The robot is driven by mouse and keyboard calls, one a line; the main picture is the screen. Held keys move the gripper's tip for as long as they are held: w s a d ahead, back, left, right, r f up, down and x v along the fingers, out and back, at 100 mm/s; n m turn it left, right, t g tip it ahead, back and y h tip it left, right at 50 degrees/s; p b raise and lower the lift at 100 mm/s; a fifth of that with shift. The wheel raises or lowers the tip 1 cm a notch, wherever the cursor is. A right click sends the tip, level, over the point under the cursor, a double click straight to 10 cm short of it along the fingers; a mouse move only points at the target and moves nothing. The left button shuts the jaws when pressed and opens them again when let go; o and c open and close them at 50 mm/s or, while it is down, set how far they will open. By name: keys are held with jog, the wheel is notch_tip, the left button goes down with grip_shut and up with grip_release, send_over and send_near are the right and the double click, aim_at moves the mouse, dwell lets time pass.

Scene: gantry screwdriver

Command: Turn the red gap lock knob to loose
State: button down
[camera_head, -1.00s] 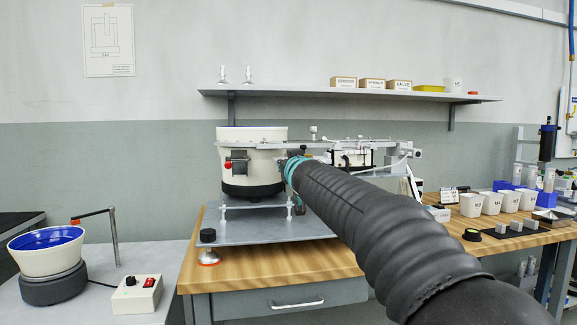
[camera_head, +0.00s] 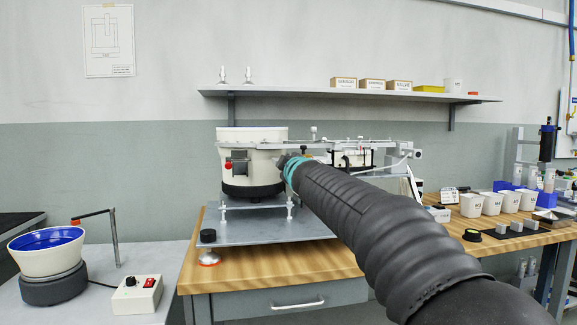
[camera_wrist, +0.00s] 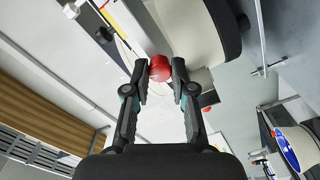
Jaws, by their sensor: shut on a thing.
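A red knob (camera_wrist: 160,68) sits between my fingertips in the wrist view, beside the cream feeder bowl. My gripper (camera_wrist: 160,77) is shut on it, one finger on each side. The knob's mount and any loose or locked mark cannot be made out. The arm's end is at the right side of the cream feeder bowl (camera_head: 238,149), near the metal track (camera_head: 360,145).
A small red part (camera_head: 228,165) is on the bowl's front. White bins (camera_head: 471,205) stand on the right of the bench. A second blue-lined bowl (camera_head: 48,240) stands at left.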

jog(key=shift+n, duration=2)
jog(key=c, duration=1)
grip_release()
jog(key=shift+a, duration=0.1)
jog(key=shift+o, duration=0.2)
